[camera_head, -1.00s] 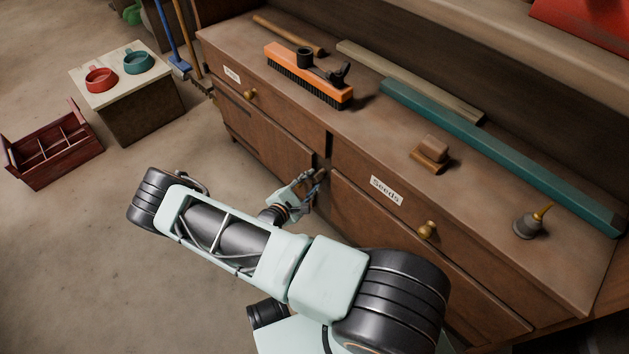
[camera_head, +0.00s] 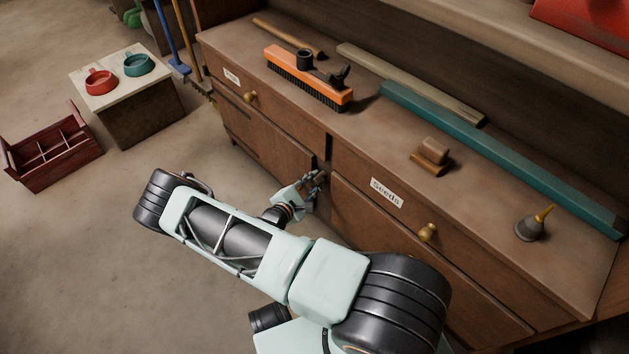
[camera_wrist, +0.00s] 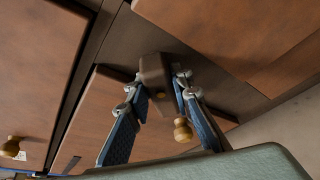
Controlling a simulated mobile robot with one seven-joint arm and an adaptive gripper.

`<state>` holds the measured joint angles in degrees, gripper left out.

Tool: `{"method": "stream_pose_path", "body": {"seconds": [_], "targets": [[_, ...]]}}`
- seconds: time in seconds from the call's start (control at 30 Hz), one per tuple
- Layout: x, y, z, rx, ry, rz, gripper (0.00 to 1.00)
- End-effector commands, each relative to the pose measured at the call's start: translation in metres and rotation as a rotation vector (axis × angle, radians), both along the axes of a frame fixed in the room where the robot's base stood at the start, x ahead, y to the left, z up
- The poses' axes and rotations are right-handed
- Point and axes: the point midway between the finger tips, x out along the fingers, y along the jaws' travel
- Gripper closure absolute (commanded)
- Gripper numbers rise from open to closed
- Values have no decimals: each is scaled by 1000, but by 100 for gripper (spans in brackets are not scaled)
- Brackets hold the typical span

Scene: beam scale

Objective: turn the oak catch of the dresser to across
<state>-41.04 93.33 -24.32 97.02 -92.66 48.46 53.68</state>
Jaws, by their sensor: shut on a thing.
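The dresser (camera_head: 265,139) is a long brown wooden cabinet with drawers above and doors below. The oak catch (camera_wrist: 156,72) is a small dark brown block on the upright between two doors. It shows in the wrist view between my fingertips. My gripper (camera_wrist: 161,82) is shut on the catch, with one blue-padded finger on each side of it. In the head view my gripper (camera_head: 314,183) reaches the dresser front from the left, and its fingers largely hide the catch. I cannot tell the catch's exact angle.
Brass knobs (camera_head: 427,232) stick out from the dresser front, and one knob (camera_wrist: 182,130) shows near my fingers. An orange brush (camera_head: 308,77), a wooden block (camera_head: 431,156) and an oil can (camera_head: 532,224) stand on top.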

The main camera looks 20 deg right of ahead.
Motion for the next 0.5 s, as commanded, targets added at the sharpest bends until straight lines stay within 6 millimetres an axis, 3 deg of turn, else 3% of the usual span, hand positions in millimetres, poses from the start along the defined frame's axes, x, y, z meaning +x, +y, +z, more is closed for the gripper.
{"method": "stream_pose_path", "body": {"seconds": [0.5], "targets": [[-1,0,1,121,-297,3,100]]}}
